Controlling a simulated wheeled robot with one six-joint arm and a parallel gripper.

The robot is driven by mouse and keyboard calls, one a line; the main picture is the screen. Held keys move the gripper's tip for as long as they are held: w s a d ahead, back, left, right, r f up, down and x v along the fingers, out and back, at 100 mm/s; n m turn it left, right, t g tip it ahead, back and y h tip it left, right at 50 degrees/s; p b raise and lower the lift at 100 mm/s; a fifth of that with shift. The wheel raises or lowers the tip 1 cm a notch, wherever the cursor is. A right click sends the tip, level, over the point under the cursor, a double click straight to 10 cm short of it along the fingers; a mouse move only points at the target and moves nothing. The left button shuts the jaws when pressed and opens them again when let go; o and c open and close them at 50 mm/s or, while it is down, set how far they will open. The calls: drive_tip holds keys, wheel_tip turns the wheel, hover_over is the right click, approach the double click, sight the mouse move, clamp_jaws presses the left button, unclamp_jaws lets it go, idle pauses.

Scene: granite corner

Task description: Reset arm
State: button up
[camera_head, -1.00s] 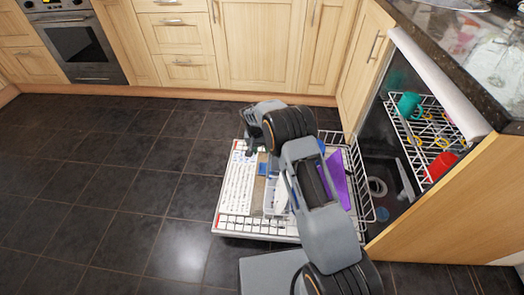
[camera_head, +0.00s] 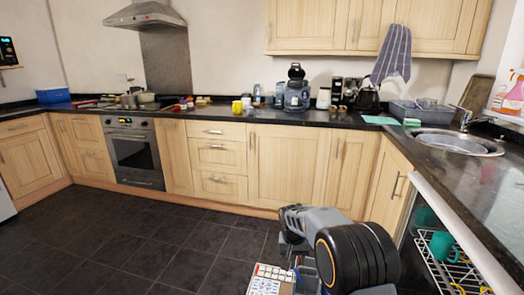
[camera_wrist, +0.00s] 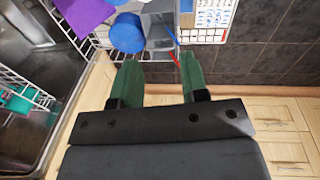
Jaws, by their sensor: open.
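My gripper (camera_wrist: 157,68) shows in the wrist view with two green fingers spread apart and nothing between them. It is above the open dishwasher's lowered door and lower rack. A blue round item (camera_wrist: 127,34) and a purple item (camera_wrist: 85,14) lie in the rack beyond the fingers. The fingers are not clear in that view.
The dishwasher's upper rack (camera_head: 450,262) holds a teal cup (camera_head: 443,245) at the right. Wooden cabinets (camera_head: 285,160) and a dark counter (camera_head: 215,114) with a coffee machine (camera_head: 296,90) and a sink (camera_head: 456,142) surround the corner. The tiled floor (camera_head: 150,235) at left is clear.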

drive_tip(key=s+d+r+t+p, duration=0.1)
drive_tip(key=s+r+p, duration=0.3)
drive_tip(key=r, duration=0.4)
drive_tip(key=s+d+r+n+y+p, duration=0.1)
drive_tip(key=s+r+p, duration=0.3)
drive_tip(key=r, duration=0.5)
drive_tip(key=s+d+r+t+p, duration=0.1)
drive_tip(key=s+r+p, duration=0.3)
drive_tip(key=r, duration=0.4)
drive_tip(key=s+d+r+n+t+p, duration=0.1)
drive_tip(key=s+d+r+p, duration=0.1)
drive_tip(key=s+r+p, duration=0.8)
drive_tip(key=s+r, duration=0.1)
drive_tip(key=s, duration=0.3)
drive_tip(key=shift+r+y, duration=0.4)
drive_tip(key=shift+a, duration=0.1)
